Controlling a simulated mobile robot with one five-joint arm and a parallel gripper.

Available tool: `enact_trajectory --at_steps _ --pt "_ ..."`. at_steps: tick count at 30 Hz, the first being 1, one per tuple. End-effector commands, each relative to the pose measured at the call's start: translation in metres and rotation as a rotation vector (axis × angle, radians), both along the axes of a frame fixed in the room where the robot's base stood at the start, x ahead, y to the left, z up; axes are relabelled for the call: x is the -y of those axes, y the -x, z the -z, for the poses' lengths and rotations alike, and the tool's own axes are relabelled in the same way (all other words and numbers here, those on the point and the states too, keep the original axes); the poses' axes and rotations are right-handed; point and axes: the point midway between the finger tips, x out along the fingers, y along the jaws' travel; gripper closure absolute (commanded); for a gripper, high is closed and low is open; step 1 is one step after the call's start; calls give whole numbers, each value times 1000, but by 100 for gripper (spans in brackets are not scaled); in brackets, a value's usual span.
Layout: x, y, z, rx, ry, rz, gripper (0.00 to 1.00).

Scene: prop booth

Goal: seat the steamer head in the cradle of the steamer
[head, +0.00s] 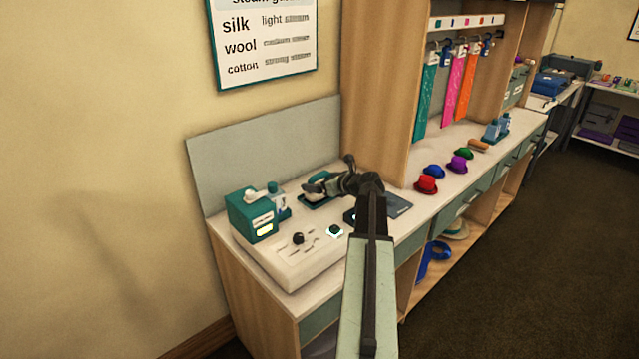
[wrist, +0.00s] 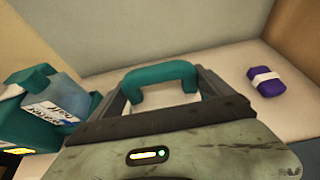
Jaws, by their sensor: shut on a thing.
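In the wrist view a teal arched handle (wrist: 160,76), which looks like part of the steamer head, spans the space between the fingers of my gripper (wrist: 160,96). My gripper is shut on it. In the head view my gripper (head: 318,187) is over the counter, with the teal piece (head: 318,203) showing just below it. The steamer (head: 250,217) is a teal box with a white label, to the left of my gripper. I cannot make out the cradle clearly, nor whether the teal piece touches the counter.
A blue-grey bottle (wrist: 62,98) stands beside the steamer. A low panel with a black knob (head: 298,238) is in front. A purple block with a white band (wrist: 266,82) lies to the right in the wrist view. Small hats (head: 426,184) sit further right along the counter.

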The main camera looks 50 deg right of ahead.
Motion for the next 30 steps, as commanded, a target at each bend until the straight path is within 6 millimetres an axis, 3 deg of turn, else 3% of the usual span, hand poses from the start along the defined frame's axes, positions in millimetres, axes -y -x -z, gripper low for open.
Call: enact_trajectory --at_steps 24,25,30 --pt "0 0 12 1 -1 0 74" --pt "0 0 12 1 -1 0 1" --pt "0 0 12 1 0 0 0"
